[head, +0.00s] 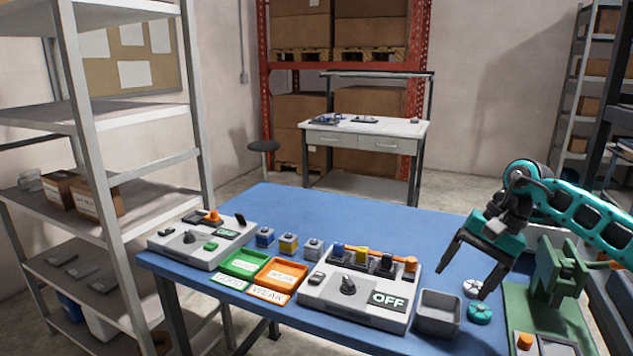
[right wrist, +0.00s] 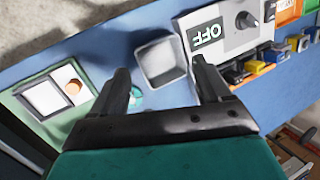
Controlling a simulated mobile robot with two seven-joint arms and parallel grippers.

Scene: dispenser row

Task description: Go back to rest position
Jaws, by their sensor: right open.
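My right gripper (head: 464,274) is open and empty. It hangs above the right part of the blue table (head: 340,214), near a grey bin (head: 437,312) and a teal round piece (head: 480,313). In the right wrist view its two dark fingers (right wrist: 163,88) are spread apart. The grey bin (right wrist: 161,62) shows beyond and between them, and the teal piece (right wrist: 135,98) is partly hidden by the left finger. My left gripper is in neither view.
A grey panel marked OFF (head: 358,297) stands left of the bin. Green (head: 244,264) and orange (head: 279,273) trays, small blocks and another grey panel (head: 201,240) lie further left. A green fixture (head: 556,270) stands close at the right. The table's back middle is clear.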

